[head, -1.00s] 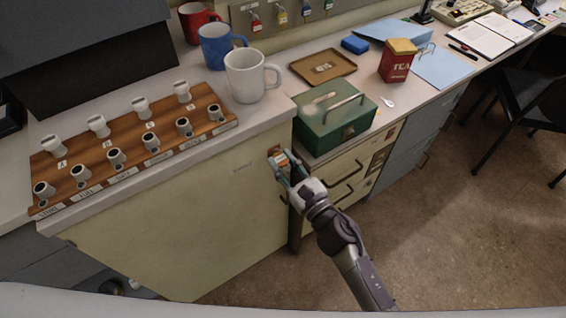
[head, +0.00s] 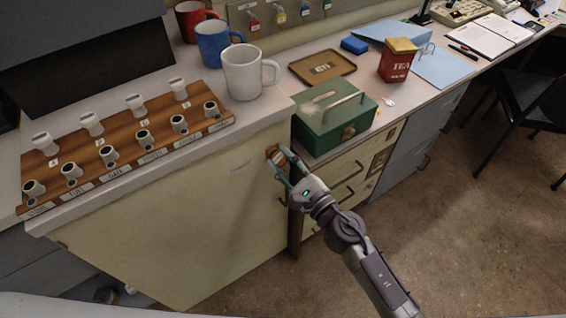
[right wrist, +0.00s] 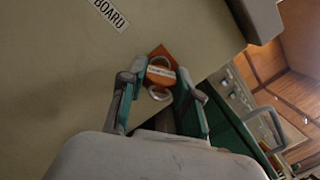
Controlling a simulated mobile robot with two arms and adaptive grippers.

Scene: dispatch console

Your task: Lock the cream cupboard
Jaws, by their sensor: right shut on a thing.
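The cream cupboard (head: 170,225) stands at the left under the worktop, and its door front appears closed. A small orange-brown lock plate (head: 273,151) is at the top right of its front; the plate also shows in the right wrist view (right wrist: 160,54). My right gripper (head: 284,163) is at this plate. In the right wrist view its fingers (right wrist: 161,78) are shut on a small key (right wrist: 160,92) with a ring-like bow and a pale lettered tag. The key's shaft is hidden, so its turn is unclear. My left gripper is not in view.
A green metal box (head: 335,125) stands on the lower counter, just right of the cupboard. Drawers (head: 345,175) with dark handles are beside my right gripper. A wooden rack (head: 125,150) and several mugs (head: 243,75) stand on top.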

